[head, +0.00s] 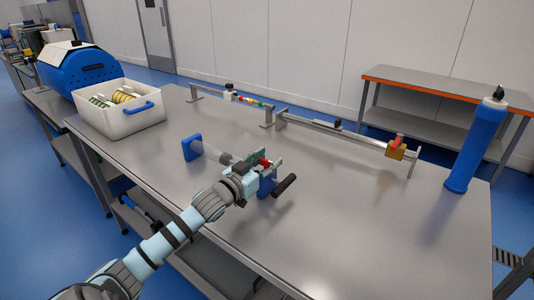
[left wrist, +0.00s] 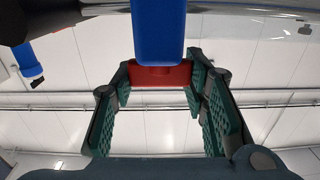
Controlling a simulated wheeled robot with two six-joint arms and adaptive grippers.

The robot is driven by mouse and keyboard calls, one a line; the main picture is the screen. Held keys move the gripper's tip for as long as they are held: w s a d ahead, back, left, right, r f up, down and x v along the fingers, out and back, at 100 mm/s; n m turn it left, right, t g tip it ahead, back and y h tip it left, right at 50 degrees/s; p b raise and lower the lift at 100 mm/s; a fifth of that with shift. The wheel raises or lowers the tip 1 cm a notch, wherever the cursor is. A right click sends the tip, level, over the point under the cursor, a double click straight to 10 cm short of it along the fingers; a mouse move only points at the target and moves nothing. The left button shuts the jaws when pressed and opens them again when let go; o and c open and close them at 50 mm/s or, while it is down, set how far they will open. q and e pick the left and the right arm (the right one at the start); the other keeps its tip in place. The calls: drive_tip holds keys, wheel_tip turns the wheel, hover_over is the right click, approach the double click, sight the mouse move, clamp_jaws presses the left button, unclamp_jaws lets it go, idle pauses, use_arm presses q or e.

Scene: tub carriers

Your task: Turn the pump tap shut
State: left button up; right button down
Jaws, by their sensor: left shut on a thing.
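The pump lies on the steel table, with a blue end block (head: 192,147), a clear tube and a second blue block (head: 267,186) by a black handle (head: 284,186). Its red tap (head: 264,163) is at my left gripper (head: 267,167), which reaches over the near end of the pump. In the left wrist view, the red tap (left wrist: 160,75) spans between the green finger pads of my left gripper (left wrist: 160,88), below a blue part (left wrist: 157,30). The gripper is shut on the tap. My arm partly hides the pump. My right gripper is not in view.
A white tub (head: 122,121) with a blue handle and yellow-green contents stands at the left. A blue machine (head: 78,72) is behind it. A rail (head: 345,137) with small parts runs along the back, and a blue cylinder (head: 474,145) stands upright at right.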

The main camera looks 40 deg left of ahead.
use_arm(q)
drive_tip(key=shift+f, duration=0.1)
drive_tip(key=o, duration=1.2)
drive_tip(key=shift+d, duration=0.1)
drive_tip(key=shift+c, duration=0.2)
drive_tip(key=shift+s, duration=0.55)
drive_tip(key=s, duration=0.6)
drive_tip(key=shift+s+d, duration=0.15)
drive_tip(key=shift+s, duration=0.05)
